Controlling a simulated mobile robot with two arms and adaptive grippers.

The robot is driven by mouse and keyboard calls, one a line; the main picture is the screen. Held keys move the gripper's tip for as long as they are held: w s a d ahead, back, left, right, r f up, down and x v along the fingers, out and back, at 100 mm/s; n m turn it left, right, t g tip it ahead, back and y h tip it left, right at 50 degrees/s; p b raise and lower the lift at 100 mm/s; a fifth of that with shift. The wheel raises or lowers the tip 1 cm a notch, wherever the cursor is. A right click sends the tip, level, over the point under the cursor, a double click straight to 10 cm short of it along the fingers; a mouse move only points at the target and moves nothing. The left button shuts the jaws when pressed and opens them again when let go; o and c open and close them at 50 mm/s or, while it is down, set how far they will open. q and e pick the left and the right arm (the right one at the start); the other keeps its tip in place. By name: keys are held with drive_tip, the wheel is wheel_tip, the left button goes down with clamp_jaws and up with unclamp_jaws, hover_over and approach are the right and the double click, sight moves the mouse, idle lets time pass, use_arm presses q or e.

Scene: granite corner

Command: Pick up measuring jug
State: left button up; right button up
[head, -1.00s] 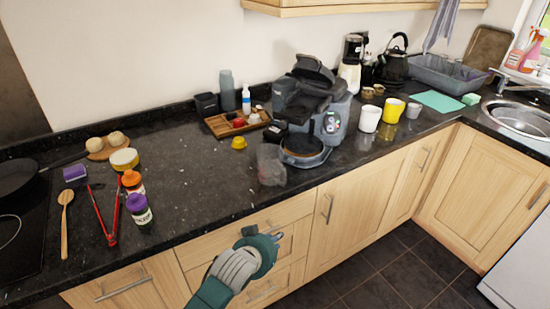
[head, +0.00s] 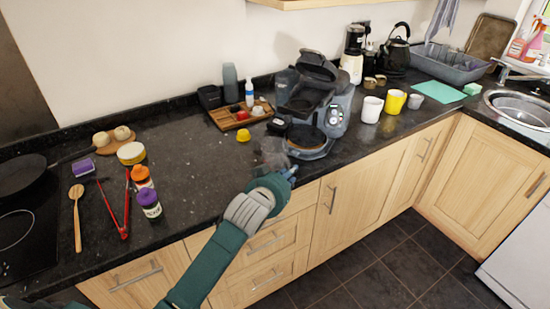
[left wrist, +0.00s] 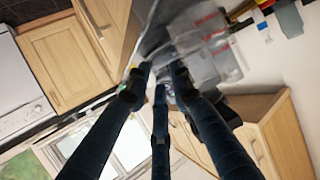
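The measuring jug (head: 273,153) is clear and see-through. It stands near the counter's front edge, just left of the coffee machine (head: 308,142). In the left wrist view the jug (left wrist: 208,45), with red markings, shows beyond my fingertips. My left gripper (head: 291,174) reaches over the counter edge, in front of the jug and slightly right of it. Its dark fingers (left wrist: 160,80) are apart with nothing clearly between them, so it looks open. Whether a fingertip touches the jug I cannot tell. My right gripper is not in view.
A wooden tray (head: 224,121) with small items and a yellow object (head: 244,136) lie behind the jug. A white mug (head: 372,109) and a yellow mug (head: 393,101) stand to the right. Counter between is clear.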

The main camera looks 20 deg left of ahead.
use_arm(q)
drive_tip(key=shift+x, duration=1.45)
drive_tip(key=shift+s, duration=0.1)
clamp_jaws()
